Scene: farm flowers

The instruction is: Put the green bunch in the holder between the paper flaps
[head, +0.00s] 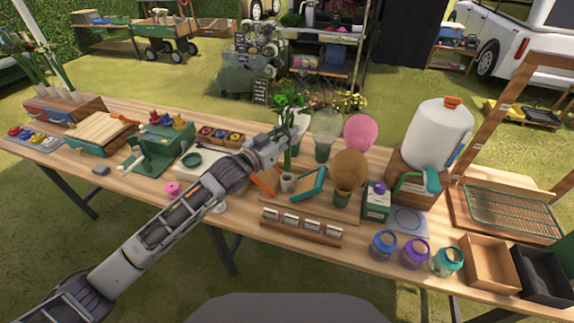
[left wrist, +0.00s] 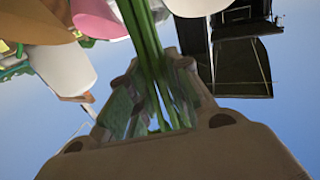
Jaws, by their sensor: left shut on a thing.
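My left gripper (head: 290,143) is shut on the green bunch (head: 288,101), a leafy head on long upright stems. In the left wrist view the green stems (left wrist: 146,45) run between the fingers (left wrist: 150,105). In the head view the stems reach down to a small pale cup (head: 287,184); I cannot tell whether their ends are in it or behind it. Paper flaps stand close by: a white one (head: 301,122), a greyish one (head: 324,124), a pink one (head: 360,131) and a brown one (head: 350,167). Green holders (head: 322,152) show under some. My right gripper is out of view.
An orange frame (head: 265,181) and a teal frame (head: 310,186) flank the pale cup. A wooden rack with cards (head: 300,227) lies in front. A green carton (head: 376,202), jars (head: 414,252) and a large white dispenser (head: 437,135) stand to the right.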

